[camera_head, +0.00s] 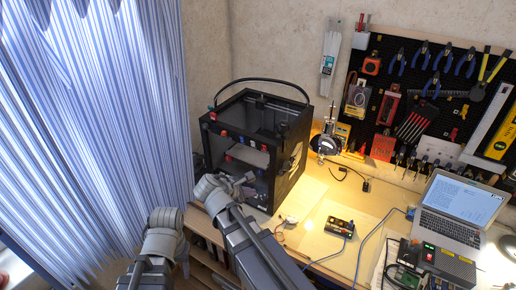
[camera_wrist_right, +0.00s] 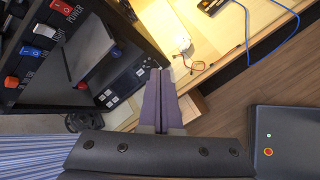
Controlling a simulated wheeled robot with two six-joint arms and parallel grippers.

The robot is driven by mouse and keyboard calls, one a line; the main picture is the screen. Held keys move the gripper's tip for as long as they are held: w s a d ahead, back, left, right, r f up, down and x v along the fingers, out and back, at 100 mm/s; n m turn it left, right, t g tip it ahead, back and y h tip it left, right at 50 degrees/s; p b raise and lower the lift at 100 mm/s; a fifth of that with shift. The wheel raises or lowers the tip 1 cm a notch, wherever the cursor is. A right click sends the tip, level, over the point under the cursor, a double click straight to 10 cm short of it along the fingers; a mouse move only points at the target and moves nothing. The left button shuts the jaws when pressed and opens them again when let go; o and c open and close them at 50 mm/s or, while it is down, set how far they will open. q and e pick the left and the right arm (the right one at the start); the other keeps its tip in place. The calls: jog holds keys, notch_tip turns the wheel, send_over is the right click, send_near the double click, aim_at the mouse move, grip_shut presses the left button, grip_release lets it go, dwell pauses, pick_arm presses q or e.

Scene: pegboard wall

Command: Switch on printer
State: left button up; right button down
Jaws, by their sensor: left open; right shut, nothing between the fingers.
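The printer (camera_head: 255,150) is a black, open-framed box at the back left of the bench. Red and blue switches show on its front in the head view.
A pegboard (camera_head: 425,105) with tools hangs on the back wall. A laptop (camera_head: 458,208) and a small black device (camera_head: 340,226) with cables lie on the bench to the right. A striped curtain (camera_head: 95,120) hangs at the left, close to my left arm.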

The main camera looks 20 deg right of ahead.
jog(key=w+a+r+n+t+h, duration=0.2)
jog(key=w+r+n+t+h, duration=0.1)
jog(key=w+r+n, duration=0.2)
notch_tip(320, 180, up, 3)
jog(key=n, duration=0.4)
jog(key=shift+a+f+t, duration=0.2)
jog(key=shift+a+t, duration=0.1)
pick_arm(q)
jog(key=shift+f, duration=0.1)
pick_arm(e)
jog(key=shift+f, duration=0.1)
